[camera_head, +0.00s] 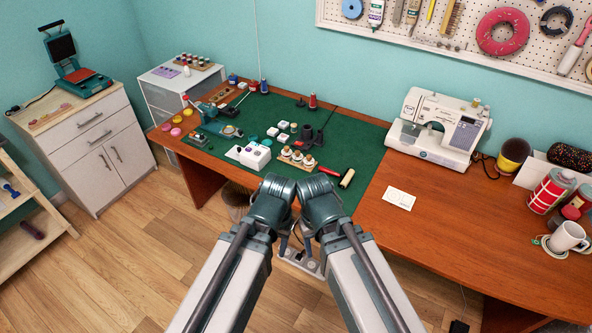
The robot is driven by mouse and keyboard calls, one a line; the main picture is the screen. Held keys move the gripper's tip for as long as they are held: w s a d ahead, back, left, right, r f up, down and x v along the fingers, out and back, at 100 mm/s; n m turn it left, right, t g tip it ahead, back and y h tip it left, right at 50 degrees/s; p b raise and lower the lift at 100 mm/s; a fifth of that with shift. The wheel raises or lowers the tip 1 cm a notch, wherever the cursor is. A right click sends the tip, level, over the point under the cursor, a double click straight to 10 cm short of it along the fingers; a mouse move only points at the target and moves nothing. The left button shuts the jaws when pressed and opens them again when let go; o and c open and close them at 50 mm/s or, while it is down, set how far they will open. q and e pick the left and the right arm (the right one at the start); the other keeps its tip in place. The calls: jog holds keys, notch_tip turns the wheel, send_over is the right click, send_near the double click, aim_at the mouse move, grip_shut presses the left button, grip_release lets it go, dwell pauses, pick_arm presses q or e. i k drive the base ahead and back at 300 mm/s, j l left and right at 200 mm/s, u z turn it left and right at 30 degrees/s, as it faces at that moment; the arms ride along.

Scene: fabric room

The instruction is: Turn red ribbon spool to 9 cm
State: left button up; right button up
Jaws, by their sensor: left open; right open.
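A small upright red spool (313,102) stands near the back of the green mat (350,150); it is too small to show any ribbon end or scale. Red and white cylinders (549,191) stand at the far right of the desk; I cannot tell whether one is a ribbon spool. My two arms reach up from the bottom, with their bent joints side by side in front of the mat. Both grippers are hidden behind my arm links. No arm visibly touches a spool.
The desk (420,220) holds a white sewing machine (440,125), blue spools (264,87), a red-handled roller (329,171), a white block (255,155), a white card (400,198) and a mug (567,237). A cabinet (95,150) stands left. Bare desk lies right of the mat.

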aim_at(286, 153)
jog(key=i+j+z, duration=0.45)
jog(key=i+j, duration=0.15)
jog(key=i+j+z, duration=0.5)
jog(key=i+j, duration=0.15)
jog(key=j, duration=0.15)
